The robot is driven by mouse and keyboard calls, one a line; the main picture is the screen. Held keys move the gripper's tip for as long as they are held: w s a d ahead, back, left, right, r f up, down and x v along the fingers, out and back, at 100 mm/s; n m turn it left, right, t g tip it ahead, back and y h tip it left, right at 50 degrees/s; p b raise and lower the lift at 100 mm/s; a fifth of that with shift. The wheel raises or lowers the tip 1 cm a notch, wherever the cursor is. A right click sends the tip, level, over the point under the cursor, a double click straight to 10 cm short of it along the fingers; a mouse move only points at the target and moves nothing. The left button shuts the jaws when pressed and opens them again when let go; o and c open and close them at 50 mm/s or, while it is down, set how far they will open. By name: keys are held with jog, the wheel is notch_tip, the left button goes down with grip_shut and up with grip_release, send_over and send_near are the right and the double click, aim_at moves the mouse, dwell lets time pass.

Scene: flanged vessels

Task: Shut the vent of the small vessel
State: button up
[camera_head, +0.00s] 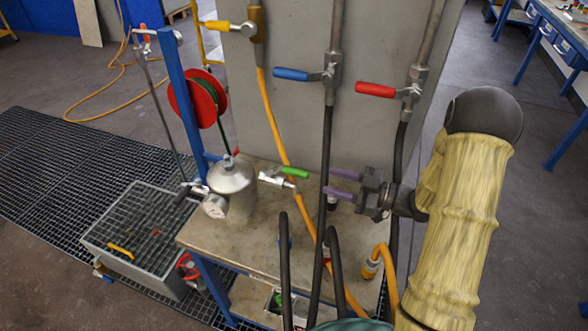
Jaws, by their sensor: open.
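A small silver vessel (231,180) with a domed lid stands on the bench near its back left. A short side pipe (275,181) leaves it to the right and carries a valve with a green lever (294,172). The lever points right, roughly along the pipe. My gripper (328,182) reaches in from the right, its two purple fingers spread apart and pointing left at the lever. The fingertips are a little right of the green lever's end, with nothing between them. A dark hose crosses in front of the fingers' tips.
Yellow (217,25), blue (291,74) and red (376,89) levers sit on pipes at the grey panel (290,120). Hoses hang over the bench (255,245). A gauge (215,206) is on the vessel's left; a grated basin (130,230) stands left.

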aim_at(294, 169)
jog(key=p+x, duration=0.1)
jog(key=x, duration=1)
jog(key=shift+a+p, duration=0.1)
jog(key=shift+p, duration=0.25)
jog(key=shift+a, duration=0.3)
jog(key=shift+d, duration=0.1)
grip_shut()
